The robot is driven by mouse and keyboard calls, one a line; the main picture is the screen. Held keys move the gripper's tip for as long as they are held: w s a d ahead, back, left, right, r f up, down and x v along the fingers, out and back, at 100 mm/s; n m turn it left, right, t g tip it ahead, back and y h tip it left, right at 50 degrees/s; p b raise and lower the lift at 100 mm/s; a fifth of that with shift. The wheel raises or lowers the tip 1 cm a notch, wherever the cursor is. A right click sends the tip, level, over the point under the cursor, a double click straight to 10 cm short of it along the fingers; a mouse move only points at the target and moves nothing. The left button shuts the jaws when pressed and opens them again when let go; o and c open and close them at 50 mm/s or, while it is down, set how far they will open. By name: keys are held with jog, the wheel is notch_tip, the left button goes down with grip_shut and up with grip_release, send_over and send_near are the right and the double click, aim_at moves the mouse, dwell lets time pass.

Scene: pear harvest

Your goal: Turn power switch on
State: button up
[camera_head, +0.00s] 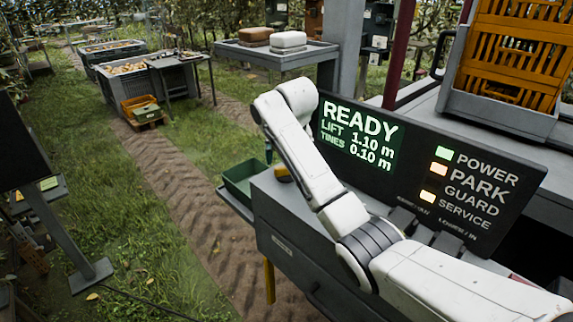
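The dark control panel (483,183) stands at the right behind my arm. Its lit screen (359,137) reads READY, LIFT 1.10 m, TINES 0.10 m in white and green. The lamp beside the word POWER (445,152) glows green, and lamps below it glow amber. The power switch itself cannot be made out. My white arm crosses in front of the panel and covers part of the console below the screen. My gripper cannot be seen; its state is hidden. A small yellow part (283,173) shows on the console, left of my arm.
A green tray (239,181) sits at the console's left side. An orange crate (516,38) stands at the top right. A grey table (268,50) holds two lidded boxes behind. Bins (111,50) of fruit stand far left. A dirt track (183,199) and grass lie open at left.

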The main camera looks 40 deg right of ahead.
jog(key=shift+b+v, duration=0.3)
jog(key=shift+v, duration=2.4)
